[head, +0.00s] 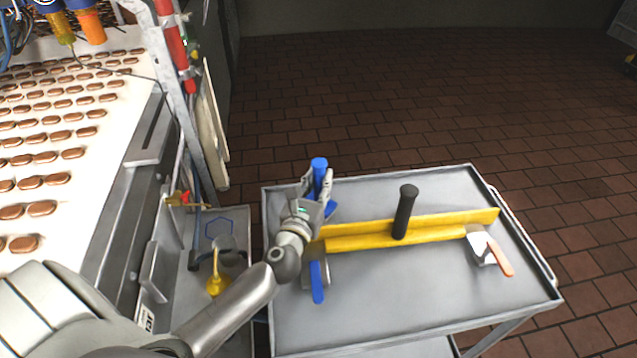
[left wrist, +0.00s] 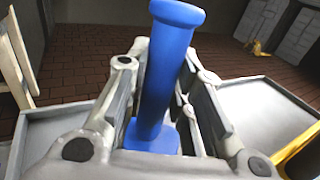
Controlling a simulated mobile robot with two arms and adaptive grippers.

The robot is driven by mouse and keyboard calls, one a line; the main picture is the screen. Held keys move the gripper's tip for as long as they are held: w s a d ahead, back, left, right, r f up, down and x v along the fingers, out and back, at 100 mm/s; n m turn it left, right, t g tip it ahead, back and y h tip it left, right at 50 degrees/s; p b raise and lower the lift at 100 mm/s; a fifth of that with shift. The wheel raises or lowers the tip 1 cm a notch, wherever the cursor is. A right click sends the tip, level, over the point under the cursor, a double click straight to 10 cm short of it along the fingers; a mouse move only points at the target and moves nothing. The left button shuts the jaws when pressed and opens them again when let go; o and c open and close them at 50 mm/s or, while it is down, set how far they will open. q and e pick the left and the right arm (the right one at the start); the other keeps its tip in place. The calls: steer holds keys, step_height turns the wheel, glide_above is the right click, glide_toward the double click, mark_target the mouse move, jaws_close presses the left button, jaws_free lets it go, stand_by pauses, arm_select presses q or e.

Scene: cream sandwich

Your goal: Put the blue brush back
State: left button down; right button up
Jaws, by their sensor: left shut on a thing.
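The blue brush (head: 319,172) has an upright blue handle and stands over the far left part of the grey cart top (head: 400,300). My left gripper (head: 318,188) is shut on the blue brush, with its fingers on either side of the handle. In the left wrist view the blue brush (left wrist: 168,70) rises between the two fingers of my left gripper (left wrist: 160,105). The brush's lower part is mostly hidden by the gripper, so I cannot tell whether it touches the cart. My right gripper is not in view.
A long yellow tool (head: 450,226) with a black upright handle (head: 405,212) lies across the cart. A blue-handled scraper (head: 317,280) lies beside my left arm, and an orange-handled scraper (head: 500,256) at the right. A conveyor (head: 125,150) with rows of brown biscuits runs at the left.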

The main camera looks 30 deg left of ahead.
arm_select(q)
steer(key=shift+f, duration=0.1)
steer(key=c, duration=1.3)
jaws_free()
steer(key=shift+o, duration=0.2)
